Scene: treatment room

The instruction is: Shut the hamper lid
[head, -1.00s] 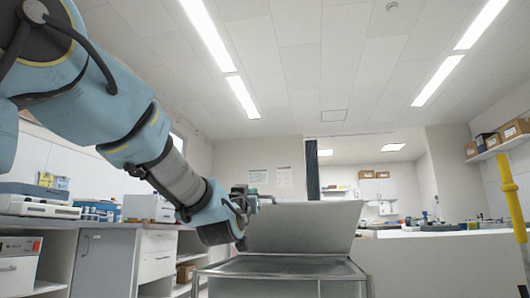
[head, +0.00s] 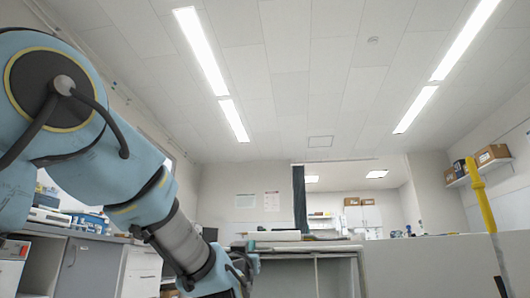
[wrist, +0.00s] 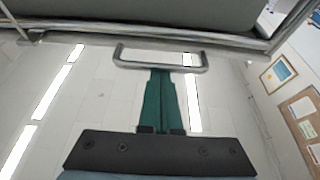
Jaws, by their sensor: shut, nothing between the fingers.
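The wrist view shows my gripper (wrist: 160,74) with its green fingers shut together and nothing between them. A U-shaped metal handle (wrist: 188,69) lies across the picture at the fingertips; I cannot tell whether they touch it. Beyond it, a dark grey panel of the hamper (wrist: 190,12) with a metal rail fills the top edge. I cannot tell whether this panel is the lid or the body. In the head view my arm reaches down from the left, and its end is partly cut off at the bottom. No raised lid shows there, so the lid's angle cannot be read.
In the head view a bench-like surface (head: 300,247) with items on it stands at the middle. A low white partition (head: 430,265) is at the right, with a yellow post (head: 483,212) before it. Counters with drawers (head: 142,270) line the left side.

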